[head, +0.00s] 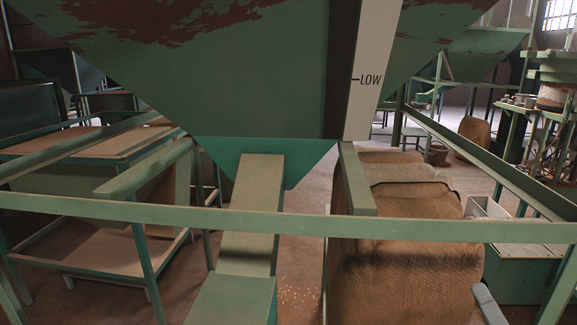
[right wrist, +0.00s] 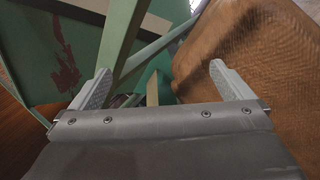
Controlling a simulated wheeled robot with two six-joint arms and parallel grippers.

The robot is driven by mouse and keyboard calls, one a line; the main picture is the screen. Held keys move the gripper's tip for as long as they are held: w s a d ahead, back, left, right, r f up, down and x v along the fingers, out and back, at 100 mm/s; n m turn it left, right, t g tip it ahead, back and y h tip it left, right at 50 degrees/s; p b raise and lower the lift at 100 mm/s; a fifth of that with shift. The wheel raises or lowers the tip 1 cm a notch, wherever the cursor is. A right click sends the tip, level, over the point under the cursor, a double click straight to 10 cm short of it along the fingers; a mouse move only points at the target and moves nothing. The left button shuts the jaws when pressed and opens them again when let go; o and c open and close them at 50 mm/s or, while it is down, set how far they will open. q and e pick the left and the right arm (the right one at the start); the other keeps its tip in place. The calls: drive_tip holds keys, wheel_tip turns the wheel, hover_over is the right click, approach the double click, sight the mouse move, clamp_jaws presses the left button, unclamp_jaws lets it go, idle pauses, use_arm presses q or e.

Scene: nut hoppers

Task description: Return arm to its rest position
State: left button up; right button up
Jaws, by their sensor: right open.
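My right gripper (head: 487,303) shows only as a grey piece at the lower right edge of the head view, beside a large brown sack (head: 400,285). In the right wrist view my right gripper (right wrist: 160,84) has its two grey fingers wide apart, with nothing between them. The sack (right wrist: 255,50) fills the right of that view, and I cannot tell how far it is from the finger. My left gripper is in neither view.
A green hopper (head: 220,90) with a "LOW" level strip (head: 372,65) hangs ahead, above a sloping chute (head: 250,205). A green rail (head: 290,224) crosses in front. Green tables (head: 80,148) stand left. A grey bin (head: 490,208) stands right. Small pale bits (head: 298,296) lie on the floor.

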drive_tip(key=s+d+f+m+g+h, duration=0.2)
drive_tip(key=d+f+m+g+h, duration=0.25)
drive_tip(key=f+m, duration=0.4)
drive_tip(key=s+d+f+m+g+h, duration=0.3)
drive_tip(key=f+m+g+h, duration=0.15)
drive_tip(key=f+m, duration=0.45)
drive_tip(key=s+a+f+m+g+y, duration=0.2)
drive_tip(key=s+a+f+m+g, duration=0.25)
drive_tip(key=s+f, duration=0.25)
drive_tip(key=s+a+f+m+g+y, duration=0.2)
drive_tip(key=s+a+f+m+g, duration=0.1)
drive_tip(key=s+f+m+g, duration=0.3)
wheel_tip(320, 180, down, 26)
drive_tip(key=s+d, duration=0.1)
drive_tip(key=s+a+f+g+b, duration=0.1)
drive_tip(key=s+f, duration=1.4)
drive_tip(key=f, duration=0.1)
drive_tip(key=shift+s+f+b, duration=0.25)
drive_tip(key=shift+b, duration=0.15)
